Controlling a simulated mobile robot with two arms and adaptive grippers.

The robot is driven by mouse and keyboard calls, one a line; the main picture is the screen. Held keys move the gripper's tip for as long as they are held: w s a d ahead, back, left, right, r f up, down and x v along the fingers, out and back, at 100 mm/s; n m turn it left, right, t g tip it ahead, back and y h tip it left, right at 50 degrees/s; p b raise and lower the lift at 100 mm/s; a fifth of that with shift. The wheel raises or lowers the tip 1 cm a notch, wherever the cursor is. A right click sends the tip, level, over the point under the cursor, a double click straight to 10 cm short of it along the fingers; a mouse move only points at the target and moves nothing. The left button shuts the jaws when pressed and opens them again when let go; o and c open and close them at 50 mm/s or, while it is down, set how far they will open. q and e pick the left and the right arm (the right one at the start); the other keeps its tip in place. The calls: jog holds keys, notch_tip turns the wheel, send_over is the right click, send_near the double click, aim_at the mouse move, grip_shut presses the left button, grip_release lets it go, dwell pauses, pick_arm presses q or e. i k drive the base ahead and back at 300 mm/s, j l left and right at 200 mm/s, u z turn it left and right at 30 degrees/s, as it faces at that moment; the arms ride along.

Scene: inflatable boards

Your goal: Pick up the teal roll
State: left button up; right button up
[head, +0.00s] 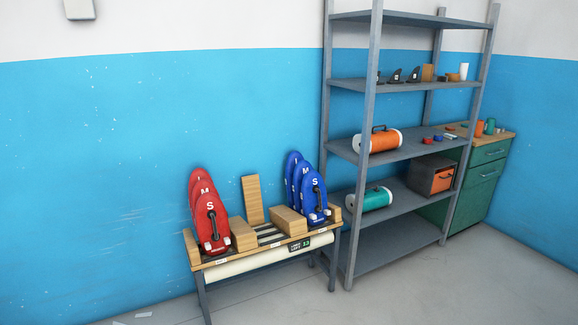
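The teal roll (377,198) lies on its side on a lower shelf of the grey metal rack, toward the left end. Its pale round end faces left and front, and a dark handle shows on top. Neither of my grippers is in the head view.
An orange roll (384,140) lies on the shelf above. An orange-fronted grey box (431,177) sits right of the teal roll. A low bench (225,264) with red boards (212,222) and blue boards (313,194) stands left of the rack (368,88). Floor in front is clear.

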aim_at(377, 197)
jog(key=i+z, duration=0.3)
jog(key=i, duration=0.3)
jog(key=i+z, duration=0.3)
jog(key=i, duration=0.35)
jog(key=i+l+u, duration=0.2)
jog(key=i, duration=0.35)
jog(key=i+l+u, duration=0.2)
jog(key=i+l, duration=0.15)
jog(key=i, duration=0.15)
